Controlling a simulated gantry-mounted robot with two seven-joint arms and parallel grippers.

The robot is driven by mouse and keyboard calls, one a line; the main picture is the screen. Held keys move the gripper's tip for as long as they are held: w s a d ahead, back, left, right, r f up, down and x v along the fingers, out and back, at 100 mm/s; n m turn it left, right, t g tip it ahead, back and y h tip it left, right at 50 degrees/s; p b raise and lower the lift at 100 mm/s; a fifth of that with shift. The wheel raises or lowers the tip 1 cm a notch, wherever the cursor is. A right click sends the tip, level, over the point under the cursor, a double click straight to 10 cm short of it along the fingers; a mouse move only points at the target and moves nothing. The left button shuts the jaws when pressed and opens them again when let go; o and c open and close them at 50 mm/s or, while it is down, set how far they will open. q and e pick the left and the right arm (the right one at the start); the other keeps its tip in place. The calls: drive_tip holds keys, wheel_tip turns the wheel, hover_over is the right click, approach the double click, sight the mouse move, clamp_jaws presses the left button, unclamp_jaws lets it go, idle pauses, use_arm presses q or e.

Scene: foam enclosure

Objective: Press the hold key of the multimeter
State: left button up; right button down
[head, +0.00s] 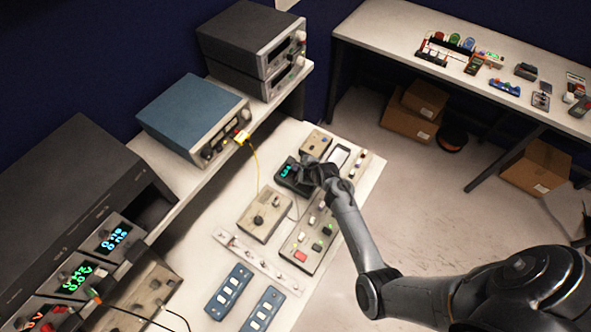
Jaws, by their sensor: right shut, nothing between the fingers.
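The multimeter (287,172) is a small dark unit with a lit cyan-green display, lying on the white bench among other devices. My right gripper (309,163) is at its right side, over or against its edge; I cannot tell whether it touches. The gripper is shut and empty. The gripper hides part of the multimeter's face, and I cannot make out the hold key. My left gripper is not in view.
Close by stand a beige knob box (264,214), another small box (315,141) and a panel with coloured buttons (309,246). Two blue switch modules (229,291) lie nearer. Bench instruments (193,113) line the left. A side table (400,35) stands at the back right.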

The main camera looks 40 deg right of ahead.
drive_tip(key=shift+f, duration=0.3)
idle(0.5)
drive_tip(key=shift+r+p, duration=0.8)
drive_tip(key=shift+p, duration=0.1)
drive_tip(key=shift+r+p, duration=0.7)
drive_tip(key=shift+p, duration=0.1)
wheel_tip(320, 180, up, 4)
drive_tip(key=p, duration=0.4)
drive_tip(key=shift+f, duration=0.2)
